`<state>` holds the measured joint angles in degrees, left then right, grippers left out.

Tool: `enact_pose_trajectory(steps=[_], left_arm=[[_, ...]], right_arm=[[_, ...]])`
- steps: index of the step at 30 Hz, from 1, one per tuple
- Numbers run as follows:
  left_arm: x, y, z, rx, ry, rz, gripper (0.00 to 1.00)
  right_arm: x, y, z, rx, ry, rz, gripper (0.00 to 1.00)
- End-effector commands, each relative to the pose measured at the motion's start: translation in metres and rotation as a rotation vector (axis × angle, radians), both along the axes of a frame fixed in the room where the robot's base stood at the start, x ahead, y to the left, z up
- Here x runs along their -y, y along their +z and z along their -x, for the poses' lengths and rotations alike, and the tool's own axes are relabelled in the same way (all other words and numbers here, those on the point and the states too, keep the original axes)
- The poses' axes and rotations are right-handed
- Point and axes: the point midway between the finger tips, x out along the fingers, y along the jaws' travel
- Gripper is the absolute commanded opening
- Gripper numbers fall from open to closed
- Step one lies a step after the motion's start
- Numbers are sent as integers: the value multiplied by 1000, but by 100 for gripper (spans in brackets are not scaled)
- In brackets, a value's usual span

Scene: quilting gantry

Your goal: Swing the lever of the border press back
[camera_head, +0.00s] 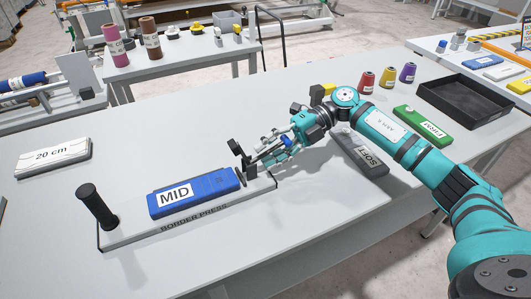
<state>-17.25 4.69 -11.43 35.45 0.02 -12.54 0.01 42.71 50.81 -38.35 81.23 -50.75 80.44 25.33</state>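The border press (125,238) is a light grey base on the table, labelled BORDER PRESS on its front side. A blue block (215,190) marked MID lies on it. A thick black upright handle (97,206) stands at the left end of the press; it looks like the lever. My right gripper (242,158) is over the right end of the press, pointing left, with its dark fingertips apart and nothing seen between them. It is well away from the black handle, with the blue block between them. My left gripper is not in view.
A grey block (360,158) marked SOFT and a green block (423,131) marked FIRM lie to the right. A black tray (475,98) and several coloured spools (389,77) stand behind. A 20 cm block (54,157) lies at left. The table front is clear.

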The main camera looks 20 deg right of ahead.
Motion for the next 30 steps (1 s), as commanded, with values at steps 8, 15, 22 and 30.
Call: enact_pose_trajectory(steps=[8,15,22,30], left_arm=[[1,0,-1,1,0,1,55],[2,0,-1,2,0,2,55],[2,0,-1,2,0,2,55],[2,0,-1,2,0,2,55]], right_arm=[[54,20,-4,2,-5,0,33],[92,34,-6,2,-2,-1,33],[103,38,-6,1,1,0,33],[103,38,-6,1,1,0,33]])
